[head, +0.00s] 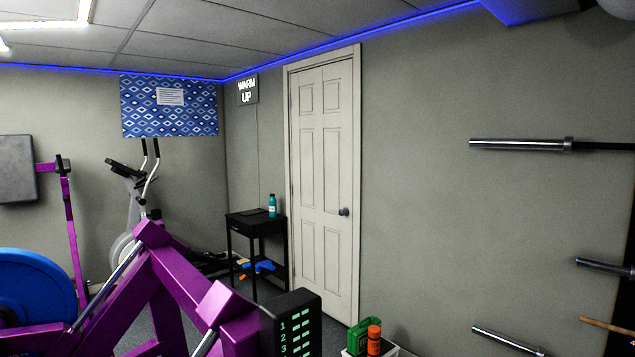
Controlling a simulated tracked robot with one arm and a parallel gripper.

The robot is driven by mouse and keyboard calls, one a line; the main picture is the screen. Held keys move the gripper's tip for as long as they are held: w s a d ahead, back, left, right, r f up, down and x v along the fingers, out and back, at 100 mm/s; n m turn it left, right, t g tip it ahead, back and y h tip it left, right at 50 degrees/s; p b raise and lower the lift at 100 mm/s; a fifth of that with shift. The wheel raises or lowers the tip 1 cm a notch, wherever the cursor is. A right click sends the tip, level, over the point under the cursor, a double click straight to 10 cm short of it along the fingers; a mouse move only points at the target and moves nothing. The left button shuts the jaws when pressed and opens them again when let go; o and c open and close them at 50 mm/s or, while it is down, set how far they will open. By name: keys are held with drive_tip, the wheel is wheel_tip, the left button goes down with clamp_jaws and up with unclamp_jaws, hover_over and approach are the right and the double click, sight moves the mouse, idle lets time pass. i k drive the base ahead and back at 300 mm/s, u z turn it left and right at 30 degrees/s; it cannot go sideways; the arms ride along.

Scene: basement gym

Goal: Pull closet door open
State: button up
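The closet door (320,180) is a white panelled door in a pale frame on the grey wall, a little right of the middle of the head view. It looks shut in its frame. Its dark round knob (344,212) is on the door's right side, at about mid height. The lower part of the door shows down to near the floor. My gripper is not in view, so its state does not show.
Purple gym equipment (170,270) with a blue weight plate (35,300) fills the lower left. A black side table (258,224) stands left of the door. A white box (398,352) bearing green and orange items is low front. Metal bars (520,145) jut at right.

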sight(321, 99)
drive_tip(key=z, duration=0.85)
drive_tip(key=i, duration=5.05)
drive_tip(key=u, duration=2.25)
